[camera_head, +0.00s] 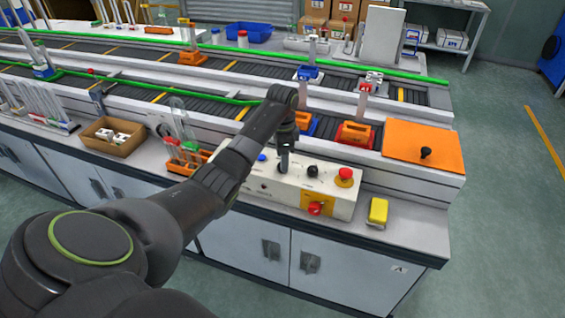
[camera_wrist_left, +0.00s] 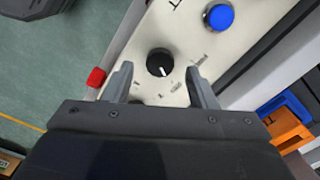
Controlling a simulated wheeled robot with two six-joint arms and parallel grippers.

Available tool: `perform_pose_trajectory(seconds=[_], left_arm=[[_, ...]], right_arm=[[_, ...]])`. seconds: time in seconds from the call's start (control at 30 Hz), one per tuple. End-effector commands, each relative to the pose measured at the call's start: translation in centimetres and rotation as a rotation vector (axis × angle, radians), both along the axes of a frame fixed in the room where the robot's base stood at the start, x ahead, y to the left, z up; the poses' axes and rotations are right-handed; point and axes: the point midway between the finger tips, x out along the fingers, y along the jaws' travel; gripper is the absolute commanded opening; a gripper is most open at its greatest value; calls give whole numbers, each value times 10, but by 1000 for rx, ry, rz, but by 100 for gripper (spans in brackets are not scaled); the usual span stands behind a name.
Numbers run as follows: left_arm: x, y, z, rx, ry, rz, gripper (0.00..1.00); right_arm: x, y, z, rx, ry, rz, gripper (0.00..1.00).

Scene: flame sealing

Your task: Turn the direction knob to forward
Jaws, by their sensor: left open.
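A round black knob (camera_wrist_left: 159,62) with a white pointer mark sits on the white control panel (camera_wrist_left: 160,20) in the left wrist view. Its mark points down and slightly right, and small printed labels lie below it, too small to read. My left gripper (camera_wrist_left: 158,78) is open, its two fingers on either side of the knob and apart from it in the picture. In the head view my left gripper (camera_head: 284,167) points down over the control panel (camera_head: 275,192). A black knob (camera_head: 312,171) shows to its right; I cannot tell if it is the same one. My right gripper is not in view.
A blue button (camera_head: 261,157) and a red emergency button (camera_head: 345,175) flank the gripper on the panel. A red switch (camera_head: 315,208) sits on the panel's front. A yellow box (camera_head: 378,211) stands to the right. Conveyors with orange fixtures (camera_head: 355,132) run behind.

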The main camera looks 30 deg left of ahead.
Motion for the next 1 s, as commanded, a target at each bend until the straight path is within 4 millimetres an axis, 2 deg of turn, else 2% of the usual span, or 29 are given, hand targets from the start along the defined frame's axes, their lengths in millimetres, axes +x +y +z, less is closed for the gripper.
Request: perform_pose_trajectory(seconds=[0.2, 0.53, 0.87, 1.0], left_arm=[[0, 0, -20, 0, 0, -1, 52], [0, 0, -23, 0, 0, 0, 51], [0, 0, -23, 0, 0, -1, 8], [0, 0, -22, 0, 0, 4, 8]], right_arm=[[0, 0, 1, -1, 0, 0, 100], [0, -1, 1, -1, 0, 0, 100], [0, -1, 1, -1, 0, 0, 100], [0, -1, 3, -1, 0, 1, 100]])
